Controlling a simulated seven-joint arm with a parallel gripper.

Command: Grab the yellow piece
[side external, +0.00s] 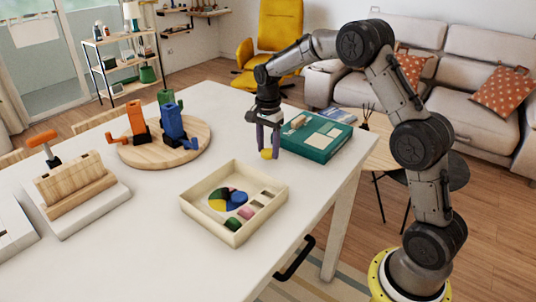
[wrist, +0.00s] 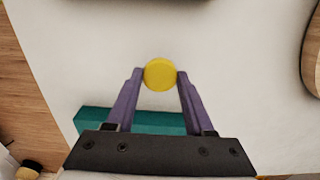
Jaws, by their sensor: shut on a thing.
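The yellow piece (wrist: 160,74) is round and sits between the two purple fingertips of my gripper (wrist: 160,80) in the wrist view. In the side view my gripper (side external: 269,150) points down with its fingers shut on the yellow piece (side external: 267,154). The piece is over the white table, between the wooden tray and the teal box; I cannot tell whether it touches the tabletop.
A shallow wooden tray (side external: 189,207) with several coloured pieces stands just in front. A teal box (side external: 318,147) lies behind to the right. A round wooden board (side external: 203,147) bears orange, blue and green figures. A wooden block rack (side external: 75,185) stands at left.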

